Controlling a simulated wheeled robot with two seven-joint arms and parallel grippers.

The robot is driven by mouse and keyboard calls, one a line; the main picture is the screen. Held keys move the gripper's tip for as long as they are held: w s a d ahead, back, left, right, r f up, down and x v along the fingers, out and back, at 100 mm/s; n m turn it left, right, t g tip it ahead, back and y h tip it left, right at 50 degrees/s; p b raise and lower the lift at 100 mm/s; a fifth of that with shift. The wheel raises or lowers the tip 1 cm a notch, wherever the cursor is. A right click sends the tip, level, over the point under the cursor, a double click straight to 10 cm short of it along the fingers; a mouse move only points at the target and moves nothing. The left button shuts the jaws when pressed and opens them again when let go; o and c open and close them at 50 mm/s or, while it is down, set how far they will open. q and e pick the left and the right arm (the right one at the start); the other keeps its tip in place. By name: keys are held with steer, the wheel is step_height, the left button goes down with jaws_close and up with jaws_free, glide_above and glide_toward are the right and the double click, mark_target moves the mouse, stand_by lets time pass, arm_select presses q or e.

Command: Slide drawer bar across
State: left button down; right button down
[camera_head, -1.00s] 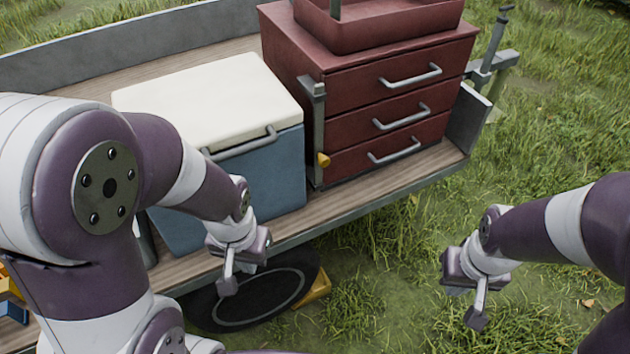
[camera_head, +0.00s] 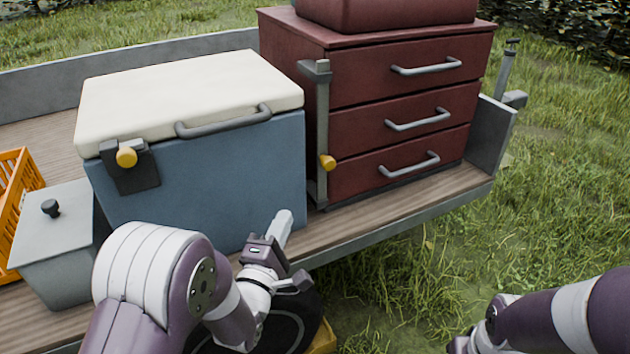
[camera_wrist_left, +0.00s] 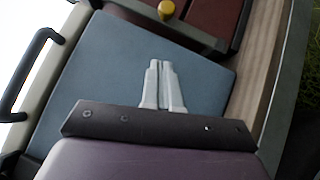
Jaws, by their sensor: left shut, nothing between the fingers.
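The drawer bar (camera_head: 320,118) is a grey upright bar at the left front edge of the red drawer cabinet (camera_head: 420,87). A yellow knob (camera_head: 327,162) sits near its lower end; a yellow knob also shows at the top of the left wrist view (camera_wrist_left: 166,10). All three drawers look shut. My left gripper (camera_head: 284,222) is shut and empty, in front of the blue cooler's lower right, below and left of the knob and apart from it. Its closed fingers (camera_wrist_left: 160,70) show against the blue cooler side. My right gripper (camera_head: 470,345) is mostly cut off at the bottom edge.
A blue cooler (camera_head: 215,170) with a cream lid, handle and yellow-knobbed latch (camera_head: 126,157) stands left of the cabinet. A grey lidded box (camera_head: 60,240) and orange crate (camera_head: 14,190) are farther left. The wooden trailer bed (camera_head: 400,195) has a narrow clear strip in front.

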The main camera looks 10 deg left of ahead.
arm_select(q)
steer(key=b, duration=0.2)
glide_toward(321, 165)
steer(key=w+a, duration=0.3)
steer(key=shift+w+d+r+b, duration=0.2)
steer(key=shift+w+d+r, duration=0.1)
steer(key=shift+w+d, duration=0.5)
steer(key=shift+w+d+r+b, duration=0.25)
steer(key=shift+w+d, duration=0.35)
steer(key=shift+d, duration=0.4)
